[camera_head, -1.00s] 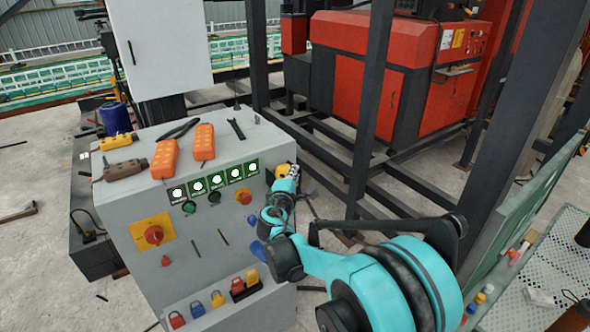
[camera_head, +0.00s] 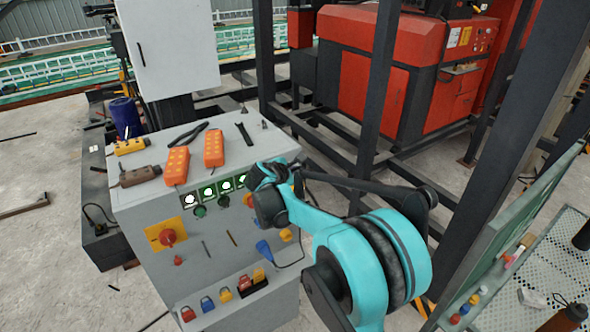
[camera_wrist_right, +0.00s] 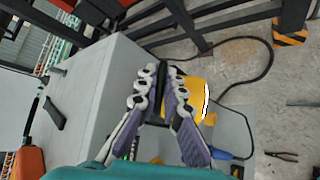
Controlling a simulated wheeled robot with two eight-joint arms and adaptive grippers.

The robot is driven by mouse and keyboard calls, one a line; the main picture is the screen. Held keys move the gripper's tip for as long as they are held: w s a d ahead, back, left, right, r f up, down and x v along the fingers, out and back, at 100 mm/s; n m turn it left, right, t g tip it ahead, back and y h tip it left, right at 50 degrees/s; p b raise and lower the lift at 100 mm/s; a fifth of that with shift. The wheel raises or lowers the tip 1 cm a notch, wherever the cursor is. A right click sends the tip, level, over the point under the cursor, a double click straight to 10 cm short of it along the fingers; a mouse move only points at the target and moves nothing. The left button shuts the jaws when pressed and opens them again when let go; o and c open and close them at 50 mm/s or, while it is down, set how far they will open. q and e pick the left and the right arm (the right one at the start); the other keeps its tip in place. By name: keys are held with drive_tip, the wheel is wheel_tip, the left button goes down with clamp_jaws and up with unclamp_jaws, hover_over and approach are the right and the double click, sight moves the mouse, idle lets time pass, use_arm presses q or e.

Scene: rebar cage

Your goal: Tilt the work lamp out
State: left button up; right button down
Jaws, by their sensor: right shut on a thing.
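The work lamp (camera_wrist_right: 198,100) is yellow with a bright white strip. In the right wrist view it sits beside the grey control cabinet (camera_wrist_right: 95,95), right behind my right gripper's fingers. My right gripper (camera_wrist_right: 162,78) has purple pads and black-and-white links. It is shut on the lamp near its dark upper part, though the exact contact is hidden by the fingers. In the head view my right arm covers the lamp and most of the gripper at the cabinet's right edge (camera_head: 268,150). The lamp's tilt is hard to tell. My left gripper is not in view.
Orange pendants (camera_head: 177,166), pliers (camera_head: 188,135) and a black tool (camera_head: 243,131) lie on the cabinet top. Coloured padlocks (camera_head: 226,295) hang low on its front. Dark steel posts (camera_head: 375,100) stand close to the right. A black cable (camera_wrist_right: 262,62) curls across the floor.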

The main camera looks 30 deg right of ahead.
idle(0.4)
drive_tip(key=c, duration=1.6)
unclamp_jaws()
drive_tip(key=shift+c, duration=0.2)
drive_tip(key=v, duration=1.2)
drive_tip(key=s+a+f+m+y+b, duration=0.3)
drive_tip(key=s+a+f+m, duration=0.1)
drive_tip(key=s+f, duration=0.3)
drive_tip(key=s+a+f+m+y+b, duration=0.3)
drive_tip(key=s+f+m, duration=0.3)
drive_tip(key=s+f, duration=0.2)
drive_tip(key=s+a+f+m+y+b, duration=0.3)
drive_tip(key=s+f, duration=0.4)
drive_tip(key=s, duration=0.3)
drive_tip(key=shift+s+a+f+m+g+b, duration=0.25)
drive_tip(key=shift+s+a+m+b, duration=0.2)
drive_tip(key=shift+a+m, duration=0.6)
